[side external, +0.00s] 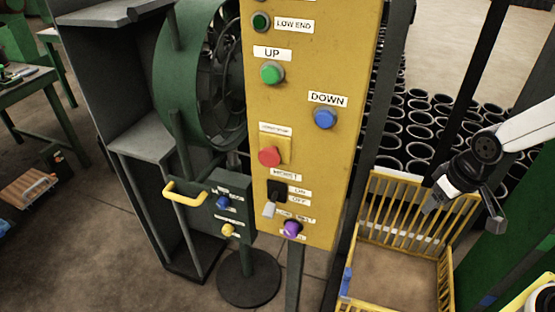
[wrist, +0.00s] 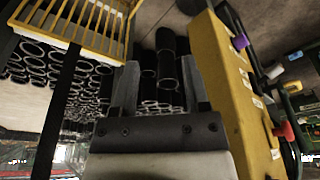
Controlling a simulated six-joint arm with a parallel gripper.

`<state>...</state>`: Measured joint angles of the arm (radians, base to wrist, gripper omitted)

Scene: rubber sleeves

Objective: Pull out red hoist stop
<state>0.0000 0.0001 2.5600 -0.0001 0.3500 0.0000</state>
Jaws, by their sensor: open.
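The red hoist stop (side external: 269,157) is a mushroom button on a yellow backing plate, low on the yellow control panel (side external: 350,190). The label above it is too small to read. In the wrist view the red button (wrist: 284,130) shows at the right, on the face of the yellow panel (wrist: 222,80). My gripper (side external: 462,205) is to the right of the panel in the side view, apart from it. In the wrist view my gripper (wrist: 157,85) has its two fingers spread with nothing held between them.
The panel also has a green UP button (side external: 271,73), a blue DOWN button (side external: 325,118), a black HOIST switch (side external: 276,191) and a purple knob (side external: 292,228). A yellow railed cage (side external: 450,285) stands at right. Black rubber sleeves (side external: 405,148) fill the floor behind.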

